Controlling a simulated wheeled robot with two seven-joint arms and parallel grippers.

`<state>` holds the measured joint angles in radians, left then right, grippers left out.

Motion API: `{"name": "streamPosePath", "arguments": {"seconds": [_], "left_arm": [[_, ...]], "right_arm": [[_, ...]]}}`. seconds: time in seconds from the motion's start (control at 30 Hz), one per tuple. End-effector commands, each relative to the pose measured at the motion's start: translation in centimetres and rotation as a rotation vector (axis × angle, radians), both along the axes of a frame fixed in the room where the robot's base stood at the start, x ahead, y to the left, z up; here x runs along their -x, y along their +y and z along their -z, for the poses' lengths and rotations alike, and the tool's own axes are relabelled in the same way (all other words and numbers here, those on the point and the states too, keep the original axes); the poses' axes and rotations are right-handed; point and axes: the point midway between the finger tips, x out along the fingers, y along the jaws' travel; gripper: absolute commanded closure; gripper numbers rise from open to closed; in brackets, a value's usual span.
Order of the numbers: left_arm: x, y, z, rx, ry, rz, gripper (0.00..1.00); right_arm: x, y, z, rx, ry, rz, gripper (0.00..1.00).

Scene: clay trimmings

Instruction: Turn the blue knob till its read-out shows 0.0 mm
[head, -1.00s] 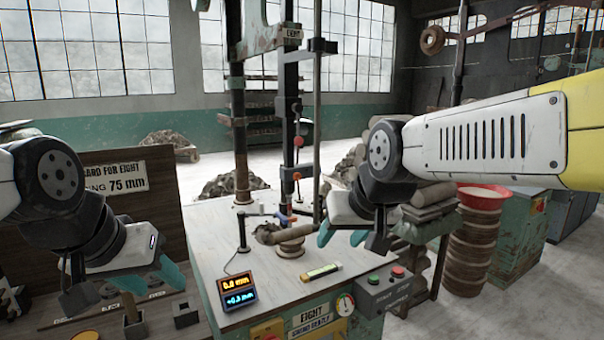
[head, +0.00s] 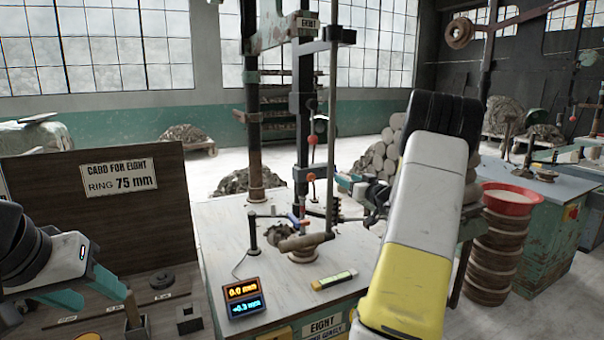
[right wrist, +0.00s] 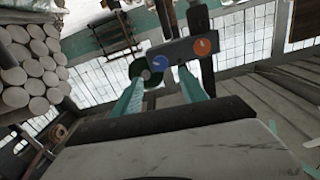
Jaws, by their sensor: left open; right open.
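The blue knob (right wrist: 135,70) shows as a blue disc on a dark bar in the right wrist view, beside an orange disc (right wrist: 203,46). My right gripper (right wrist: 160,77) is open and empty. The tip of its left finger appears just below the blue disc; I cannot tell whether they touch. The read-out (head: 245,306) on the bench has a blue line that looks like +0.3 mm, under an orange line (head: 242,289) of 0.0 mm. My left gripper (head: 103,300) is open and empty at the lower left.
A board with a sign (head: 122,178) is at left. A red basin (head: 508,199) stands at right.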

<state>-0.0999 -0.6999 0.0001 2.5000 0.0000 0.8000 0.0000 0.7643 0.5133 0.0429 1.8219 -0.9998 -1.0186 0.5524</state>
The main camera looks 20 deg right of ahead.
Motion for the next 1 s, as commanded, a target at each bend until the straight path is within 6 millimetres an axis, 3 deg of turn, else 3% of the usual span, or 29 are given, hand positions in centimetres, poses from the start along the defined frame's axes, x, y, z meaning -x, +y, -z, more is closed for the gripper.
{"name": "streamPosePath", "arguments": {"seconds": [0.5,0.87,0.9,1.0], "left_arm": [[0.0,0.0,0.0,0.000,0.000,0.000,0.51],[0.0,0.0,0.0,0.000,0.000,0.000,0.51],[0.0,0.0,0.0,0.000,0.000,0.000,0.51],[0.0,0.0,0.0,0.000,0.000,0.000,0.51]], "right_arm": [[-6.8,0.6,0.0,-0.001,-0.005,-0.006,0.50],[-7.7,0.7,0.0,-0.001,-0.004,-0.005,0.50],[-7.7,0.7,0.0,-0.001,-0.004,-0.005,0.52],[-7.7,0.7,0.0,-0.001,-0.004,-0.005,0.71]]}}
